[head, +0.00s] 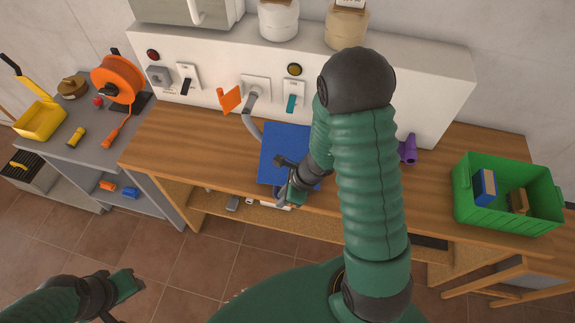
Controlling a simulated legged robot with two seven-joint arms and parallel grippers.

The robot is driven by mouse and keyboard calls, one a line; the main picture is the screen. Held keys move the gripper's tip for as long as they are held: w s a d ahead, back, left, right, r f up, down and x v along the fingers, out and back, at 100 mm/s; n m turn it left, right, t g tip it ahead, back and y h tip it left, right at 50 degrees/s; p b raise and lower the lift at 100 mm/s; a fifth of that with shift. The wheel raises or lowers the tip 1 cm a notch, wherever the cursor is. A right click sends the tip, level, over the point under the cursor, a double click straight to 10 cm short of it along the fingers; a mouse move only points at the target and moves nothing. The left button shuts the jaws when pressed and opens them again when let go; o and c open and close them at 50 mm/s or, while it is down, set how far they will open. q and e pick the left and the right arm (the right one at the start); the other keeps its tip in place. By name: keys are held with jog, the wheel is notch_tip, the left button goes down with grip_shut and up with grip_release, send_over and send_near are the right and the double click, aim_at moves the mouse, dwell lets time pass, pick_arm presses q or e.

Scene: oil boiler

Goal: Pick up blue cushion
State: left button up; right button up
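The blue cushion (284,139) looks like a flat blue square. It lies on the wooden workbench (200,145), near its front edge. My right gripper (287,190) is at the cushion's front edge, and my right arm hides the cushion's right part. The gripper's fingers are small and dark here, so I cannot tell whether they touch or grip the cushion. My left gripper (132,284) is at the lower left over the floor, away from the bench. Nothing shows in it, and its finger gap is unclear.
A green crate (500,210) with a blue box stands at the bench's right. A purple object (408,149) lies behind my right arm. A white panel with switches, an orange lever (229,99) and a grey hose backs the bench. A grey side table (85,140) with tools stands left.

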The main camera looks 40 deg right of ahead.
jog(key=shift+s+d+f, duration=0.1)
jog(key=shift+d+f, duration=0.05)
jog(key=shift+f, duration=0.1)
